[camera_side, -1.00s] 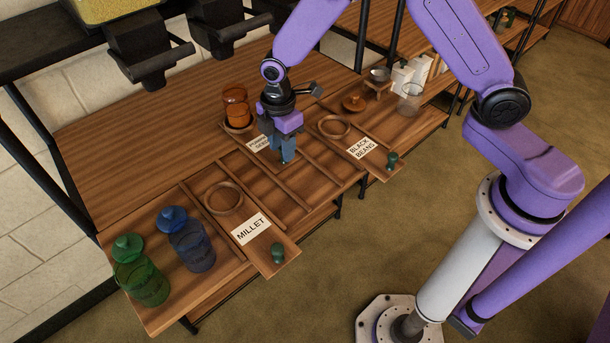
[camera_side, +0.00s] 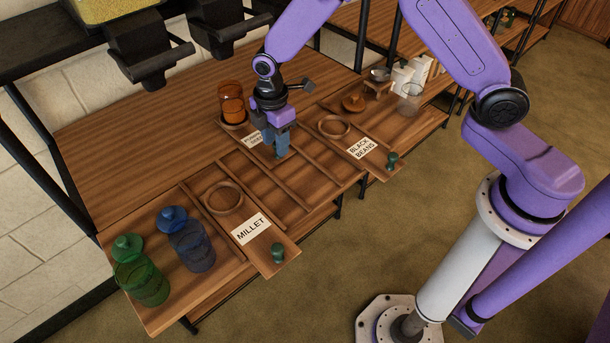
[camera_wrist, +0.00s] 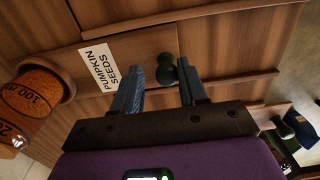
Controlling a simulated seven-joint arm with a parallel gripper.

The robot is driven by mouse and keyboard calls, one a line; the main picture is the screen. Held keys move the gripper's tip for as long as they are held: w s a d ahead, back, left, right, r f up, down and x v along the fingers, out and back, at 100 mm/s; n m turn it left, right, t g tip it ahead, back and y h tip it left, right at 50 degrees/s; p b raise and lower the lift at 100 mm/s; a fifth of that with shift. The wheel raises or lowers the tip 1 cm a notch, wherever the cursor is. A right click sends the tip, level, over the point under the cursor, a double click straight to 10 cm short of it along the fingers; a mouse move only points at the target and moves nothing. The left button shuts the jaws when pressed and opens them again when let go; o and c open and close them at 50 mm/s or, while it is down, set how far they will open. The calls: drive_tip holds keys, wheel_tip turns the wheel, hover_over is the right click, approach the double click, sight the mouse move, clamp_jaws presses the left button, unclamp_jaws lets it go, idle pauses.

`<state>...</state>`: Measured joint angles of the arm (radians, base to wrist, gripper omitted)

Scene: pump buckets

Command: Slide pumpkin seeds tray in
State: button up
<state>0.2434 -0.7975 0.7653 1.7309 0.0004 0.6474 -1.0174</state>
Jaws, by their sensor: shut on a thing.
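The pumpkin seeds tray (camera_side: 257,138) is a wooden slide with a white label, lying in its slot between wooden rails. The label (camera_wrist: 99,69) reads "PUMPKIN SEEDS" in the wrist view. An orange jar (camera_side: 231,103) stands upright in the ring at the tray's back end; part of it shows in the wrist view (camera_wrist: 35,92). My gripper (camera_side: 281,151) is over the tray's front end. In the wrist view, its blue fingers (camera_wrist: 163,90) are on either side of the dark green knob (camera_wrist: 166,70) and shut on it. The fingers hide the knob in the side view.
The millet tray (camera_side: 268,258) and the black beans tray (camera_side: 378,166) stick out at the front, each with a green knob. Green (camera_side: 142,276) and blue (camera_side: 192,244) jars stand at the near left. Dark dispensers (camera_side: 148,55) hang above the back. The slot floor in front of my gripper is bare.

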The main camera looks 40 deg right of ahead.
drive_tip(key=shift+s, duration=0.2)
idle(0.3)
drive_tip(key=shift+r, duration=3.5)
drive_tip(key=shift+s, duration=0.15)
drive_tip(key=s+d+r+m, duration=0.1)
drive_tip(key=s+d+r, duration=0.2)
drive_tip(key=s, duration=0.7)
drive_tip(key=s+d+r+m, duration=0.2)
drive_tip(key=s+d, duration=0.3)
drive_tip(key=s, duration=0.5)
drive_tip(key=s+d+r+m, duration=0.2)
drive_tip(key=s+d+r, duration=0.1)
drive_tip(key=s, duration=0.7)
drive_tip(key=shift+s+d+r, duration=0.15)
drive_tip(key=shift+d+r, duration=0.2)
drive_tip(key=shift+d, duration=0.5)
